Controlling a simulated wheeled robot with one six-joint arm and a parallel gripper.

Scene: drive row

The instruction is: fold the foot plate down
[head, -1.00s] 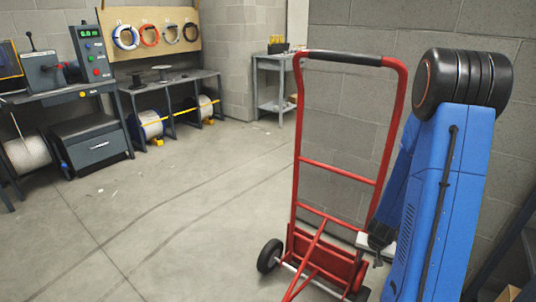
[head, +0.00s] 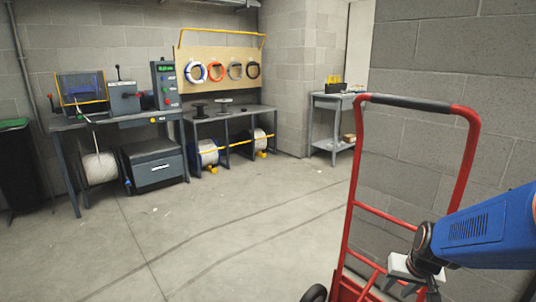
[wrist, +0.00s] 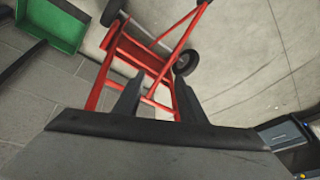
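The red hand truck (head: 361,209) stands upright against the block wall, with a black grip on its top bar. Its lower end is cut off in the head view. In the wrist view the red foot plate (wrist: 140,51) shows near the wheels, looking folded up along the frame, though its exact angle is hard to tell. My gripper (head: 408,287) is beside the truck's right upright in the head view. In the wrist view my gripper (wrist: 158,88) has its two fingers apart, with red frame bars beyond and between them. It appears to hold nothing.
One black wheel (head: 315,293) shows at the bottom of the head view. A green bin (wrist: 52,24) stands in the wrist view. A workbench (head: 120,121) and a small grey shelf cart (head: 335,103) stand along the back. The floor left of the truck is clear.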

